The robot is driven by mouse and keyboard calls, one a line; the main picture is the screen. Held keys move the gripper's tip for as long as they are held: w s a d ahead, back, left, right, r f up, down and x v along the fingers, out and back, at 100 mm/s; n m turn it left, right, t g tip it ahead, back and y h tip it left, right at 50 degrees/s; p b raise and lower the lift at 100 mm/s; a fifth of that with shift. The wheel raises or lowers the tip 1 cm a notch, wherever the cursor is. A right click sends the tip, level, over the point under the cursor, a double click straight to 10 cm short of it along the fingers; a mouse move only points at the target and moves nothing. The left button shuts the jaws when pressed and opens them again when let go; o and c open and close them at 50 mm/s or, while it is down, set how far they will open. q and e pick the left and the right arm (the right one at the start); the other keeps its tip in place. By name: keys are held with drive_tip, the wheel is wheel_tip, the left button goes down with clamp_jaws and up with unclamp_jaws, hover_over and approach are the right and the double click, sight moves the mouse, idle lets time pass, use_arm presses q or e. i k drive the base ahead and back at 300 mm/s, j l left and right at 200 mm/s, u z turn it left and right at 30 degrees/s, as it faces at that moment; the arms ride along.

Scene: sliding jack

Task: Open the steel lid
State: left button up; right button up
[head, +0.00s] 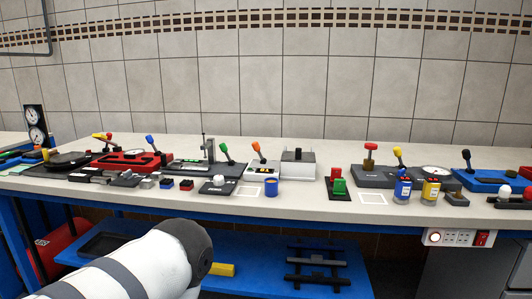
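A small pale box (298,168) stands on the workbench right of centre in the head view. Its top is a grey metallic lid (291,157) with a small dark knob (298,153) on it. The lid looks level and closed on the box, though it is small in the picture. I cannot be sure that this is the steel lid. A thick white and dark part of my own arm fills the lower left, in front of the bench. Neither gripper is in view.
The workbench (300,205) has a narrow clear strip in front of the box. A blue shelf (262,270) lies below.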

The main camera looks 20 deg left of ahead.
sight(298, 155)
drive_tip(key=i+j, duration=0.3)
drive_tip(key=j, duration=0.15)
drive_tip(key=i+j, duration=0.55)
drive_tip(key=j, duration=0.3)
drive_tip(key=i+j, duration=0.3)
drive_tip(key=j, duration=0.15)
